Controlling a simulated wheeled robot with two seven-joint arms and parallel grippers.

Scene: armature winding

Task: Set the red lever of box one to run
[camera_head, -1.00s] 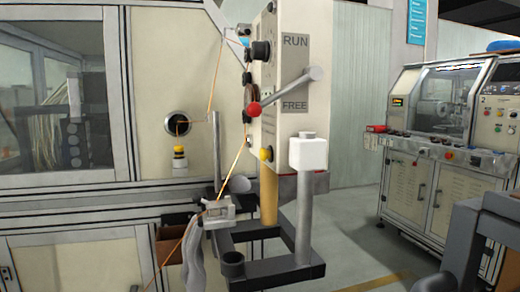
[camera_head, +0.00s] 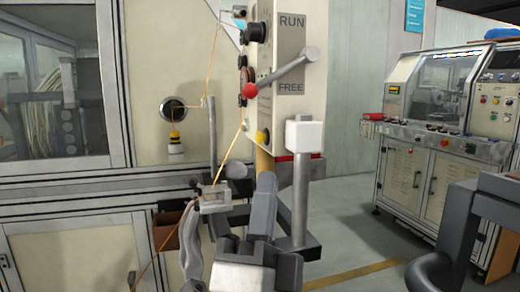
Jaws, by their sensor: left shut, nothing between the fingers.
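The tall cream box (camera_head: 287,110) carries the labels RUN (camera_head: 291,22) above and FREE (camera_head: 290,88) below. Its lever has a red ball (camera_head: 250,90) at the left end and a grey bar (camera_head: 285,70) slanting up to the right, between the two labels. My left gripper (camera_head: 265,182) comes up from the bottom middle, with its fingers together and pointing up. It is below the box and the red ball, apart from the lever in the picture, and appears empty. I see no number on this box. My right gripper does not show.
An orange wire (camera_head: 233,148) runs down past the box's left side to a small clamp (camera_head: 214,198). A white block on a grey post (camera_head: 302,136) stands just right of my left gripper. A second machine (camera_head: 425,165) stands at right, with open floor (camera_head: 345,235) between.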

